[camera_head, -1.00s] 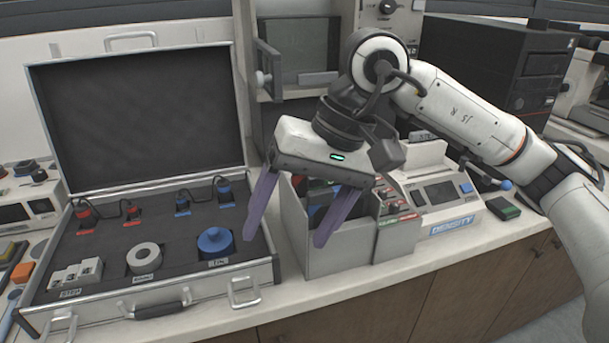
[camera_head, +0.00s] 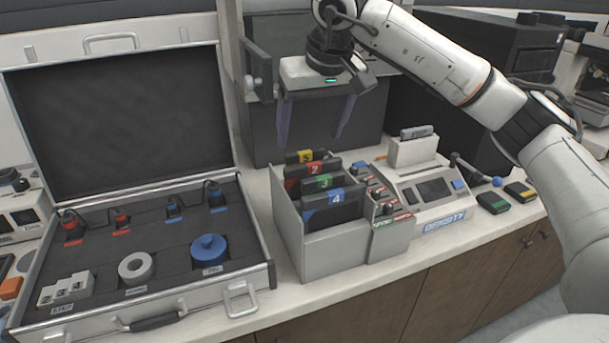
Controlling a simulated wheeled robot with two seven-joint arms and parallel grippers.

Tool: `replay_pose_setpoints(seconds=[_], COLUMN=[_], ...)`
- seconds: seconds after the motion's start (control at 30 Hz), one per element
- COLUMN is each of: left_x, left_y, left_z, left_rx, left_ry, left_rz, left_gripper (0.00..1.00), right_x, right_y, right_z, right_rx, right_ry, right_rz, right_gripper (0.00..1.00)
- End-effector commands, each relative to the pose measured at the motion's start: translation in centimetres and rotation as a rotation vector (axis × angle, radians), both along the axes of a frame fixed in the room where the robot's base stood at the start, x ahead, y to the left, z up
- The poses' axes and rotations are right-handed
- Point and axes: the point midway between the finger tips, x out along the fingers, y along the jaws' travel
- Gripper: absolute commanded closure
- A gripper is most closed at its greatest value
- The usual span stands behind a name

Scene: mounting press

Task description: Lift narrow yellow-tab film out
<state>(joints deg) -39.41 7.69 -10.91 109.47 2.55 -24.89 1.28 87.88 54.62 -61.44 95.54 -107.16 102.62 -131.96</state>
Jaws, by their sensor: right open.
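The film with a yellow tab (camera_head: 305,156) stands at the back of a row of dark films in a grey open-topped rack. In front of it stand films with a red tab (camera_head: 314,169), a green tab (camera_head: 323,182) and a blue tab (camera_head: 336,197). My right gripper (camera_head: 310,141) is open and empty, pointing down. Its two purple fingers are spread wide, with their tips close above and to either side of the yellow-tab film in the picture. I cannot tell the depth between them. My left gripper is out of view. The film's lower part is hidden.
The grey rack (camera_head: 335,245) stands near the bench's front edge. An open case (camera_head: 140,300) is on its left, a density meter (camera_head: 430,195) on its right. A dark box with a yellow label (camera_head: 520,191) lies further right. A cabinet stands behind the gripper.

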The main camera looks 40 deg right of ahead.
Motion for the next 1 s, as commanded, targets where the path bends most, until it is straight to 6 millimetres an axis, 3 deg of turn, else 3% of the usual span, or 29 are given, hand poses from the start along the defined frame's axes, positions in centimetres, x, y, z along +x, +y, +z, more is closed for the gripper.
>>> replay_pose_setpoints(seconds=[0.13,0.4,0.7,0.77,1.0], left_x=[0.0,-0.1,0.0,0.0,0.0], left_y=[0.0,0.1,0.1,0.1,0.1], left_z=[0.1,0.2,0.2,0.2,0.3], left_rx=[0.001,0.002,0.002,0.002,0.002], left_ry=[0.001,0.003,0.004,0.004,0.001], left_rz=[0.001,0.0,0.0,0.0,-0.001], left_gripper=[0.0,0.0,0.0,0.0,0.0], right_x=[0.6,1.9,2.2,2.2,2.2], right_y=[-0.2,-0.5,-0.5,-0.5,-0.5], right_z=[-0.6,-4.1,-4.7,-4.7,-4.7], right_rx=[-0.001,0.0,0.0,0.0,0.0], right_ry=[0.001,0.002,-0.001,-0.001,-0.001], right_rz=[-0.002,-0.001,0.0,0.0,-0.001], right_gripper=[0.24,0.24,0.24,0.31,0.7])
